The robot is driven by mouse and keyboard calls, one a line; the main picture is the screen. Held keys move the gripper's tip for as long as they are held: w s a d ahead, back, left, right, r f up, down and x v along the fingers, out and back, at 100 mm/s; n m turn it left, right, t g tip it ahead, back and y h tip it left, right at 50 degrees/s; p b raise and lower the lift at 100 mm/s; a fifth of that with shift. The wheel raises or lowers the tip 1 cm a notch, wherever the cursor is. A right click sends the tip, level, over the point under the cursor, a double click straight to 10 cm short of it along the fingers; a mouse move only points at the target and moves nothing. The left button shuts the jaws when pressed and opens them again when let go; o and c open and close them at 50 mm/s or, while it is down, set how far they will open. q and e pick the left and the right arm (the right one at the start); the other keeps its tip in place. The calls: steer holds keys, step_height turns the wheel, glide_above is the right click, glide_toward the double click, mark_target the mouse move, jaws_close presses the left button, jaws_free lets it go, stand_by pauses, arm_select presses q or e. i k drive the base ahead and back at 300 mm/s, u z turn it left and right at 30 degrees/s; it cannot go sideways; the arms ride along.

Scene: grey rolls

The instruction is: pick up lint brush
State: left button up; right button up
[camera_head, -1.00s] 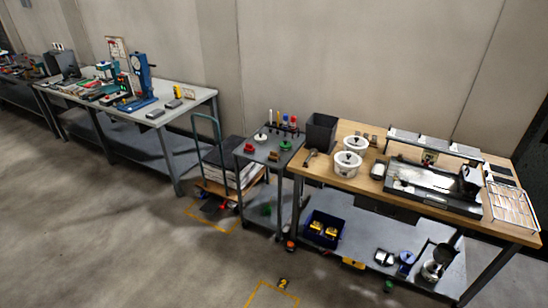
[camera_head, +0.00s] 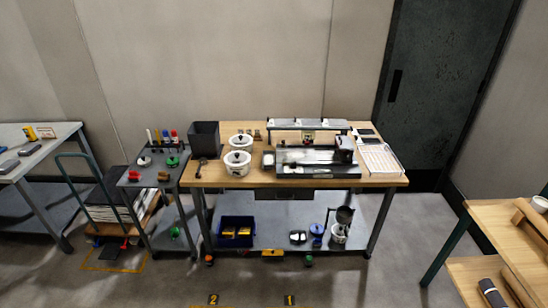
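I cannot pick out a lint brush for certain at this size. A small dark, long-handled tool (camera_head: 199,167) lies on the wooden-topped bench (camera_head: 222,178) near its left end, left of two white lidded pots; it may be a brush. A dark grey roll-like object (camera_head: 492,293) lies on the lower wooden surface at the bottom right, partly cut off by the picture edge. Neither of my grippers is in view.
A grey trolley (camera_head: 135,180) with small coloured items stands left of the bench. A hand cart (camera_head: 100,215) is beside it. A dark door (camera_head: 440,90) is behind at right. A wooden-topped table (camera_head: 490,222) stands at far right. Open floor lies in front.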

mark_target(163, 177)
steer(key=u, duration=0.4)
steer(key=i, duration=0.85)
steer(key=u, duration=0.65)
steer(key=i, duration=1.3)
steer(key=z, duration=0.45)
steer(key=i, duration=0.9)
steer(key=z, duration=0.45)
